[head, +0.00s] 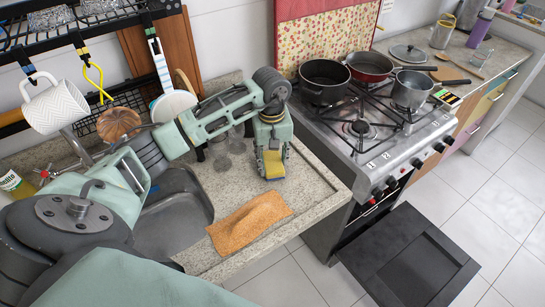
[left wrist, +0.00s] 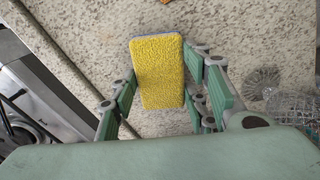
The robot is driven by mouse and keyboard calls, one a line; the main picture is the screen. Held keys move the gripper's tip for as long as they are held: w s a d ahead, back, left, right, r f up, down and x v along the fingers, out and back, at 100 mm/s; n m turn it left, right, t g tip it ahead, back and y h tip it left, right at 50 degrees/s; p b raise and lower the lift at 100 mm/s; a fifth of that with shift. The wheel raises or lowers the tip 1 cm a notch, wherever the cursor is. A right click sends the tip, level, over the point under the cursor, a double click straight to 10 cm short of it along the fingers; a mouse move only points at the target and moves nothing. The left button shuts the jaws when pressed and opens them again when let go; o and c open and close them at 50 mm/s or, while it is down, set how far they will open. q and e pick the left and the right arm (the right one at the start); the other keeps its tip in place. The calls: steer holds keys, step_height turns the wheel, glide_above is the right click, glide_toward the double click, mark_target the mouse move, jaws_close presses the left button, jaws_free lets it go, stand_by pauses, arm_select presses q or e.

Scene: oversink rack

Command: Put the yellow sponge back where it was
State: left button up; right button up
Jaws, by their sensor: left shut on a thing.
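The yellow sponge (left wrist: 158,72) is held between the fingers of my left gripper (left wrist: 160,100) in the left wrist view. Its broad yellow face is toward the camera. In the head view my left gripper (head: 271,165) points down over the stone counter between the sink and the stove, with a bit of the sponge (head: 271,166) showing yellow between its fingers. I cannot tell whether the sponge touches the counter. My right gripper is not in view.
An orange-brown cloth (head: 248,222) lies at the counter's front edge. The dark sink (head: 175,215) is to the left, partly behind my arm. Clear glasses (left wrist: 265,80) stand near the gripper. The stove (head: 375,135) with several pans is to the right. A hanging rack (head: 75,35) is above.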

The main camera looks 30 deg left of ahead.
mark_target(272, 161)
arm_select(q)
steer(key=o, duration=1.1)
steer(key=shift+a+r+b, duration=0.1)
steer(key=shift+r+b, duration=1.5)
steer(key=shift+r, duration=4.45)
